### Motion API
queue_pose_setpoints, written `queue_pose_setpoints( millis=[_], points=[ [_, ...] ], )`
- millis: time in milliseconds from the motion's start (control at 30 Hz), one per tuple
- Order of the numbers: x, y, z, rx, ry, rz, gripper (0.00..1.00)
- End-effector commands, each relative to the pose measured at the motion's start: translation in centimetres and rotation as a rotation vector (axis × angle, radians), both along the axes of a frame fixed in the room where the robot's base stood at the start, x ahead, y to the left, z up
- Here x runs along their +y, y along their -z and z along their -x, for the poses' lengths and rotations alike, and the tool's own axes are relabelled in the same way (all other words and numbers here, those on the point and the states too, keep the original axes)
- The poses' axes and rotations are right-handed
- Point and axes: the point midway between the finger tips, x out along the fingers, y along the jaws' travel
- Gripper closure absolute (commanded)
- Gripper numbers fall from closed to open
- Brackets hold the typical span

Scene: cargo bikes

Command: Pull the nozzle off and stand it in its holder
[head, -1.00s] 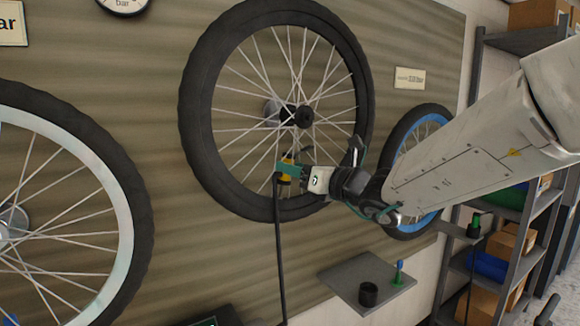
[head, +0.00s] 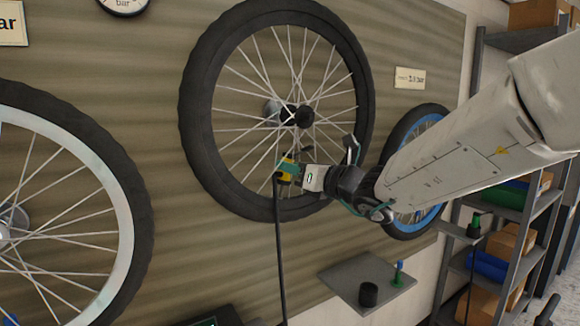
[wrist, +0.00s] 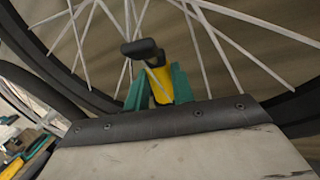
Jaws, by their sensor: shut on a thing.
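I cannot tell whether the nozzle is still on the valve. A black cup (head: 368,295), which looks like the holder, stands on a small grey shelf (head: 345,274) at lower right.
The large black-tyred wheel (head: 197,130) hangs on the slatted wall, with a white-rimmed wheel (head: 125,215) left and a blue-rimmed wheel (head: 437,212) right. A small green-and-blue item (head: 399,273) stands beside the cup. A shelving rack (head: 477,100) stands at right.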

Motion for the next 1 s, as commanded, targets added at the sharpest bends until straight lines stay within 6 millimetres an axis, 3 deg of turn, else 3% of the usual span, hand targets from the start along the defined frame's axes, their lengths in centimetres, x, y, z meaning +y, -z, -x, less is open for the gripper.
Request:
queue_pose_setpoints(
  millis=[600,1000],
  points=[
    [-0.4,-2.0,-0.3,-0.004,0.001,-0.003,0.96],
    [-0.7,-2.1,0.0,-0.003,0.001,-0.002,0.95]
  ],
)
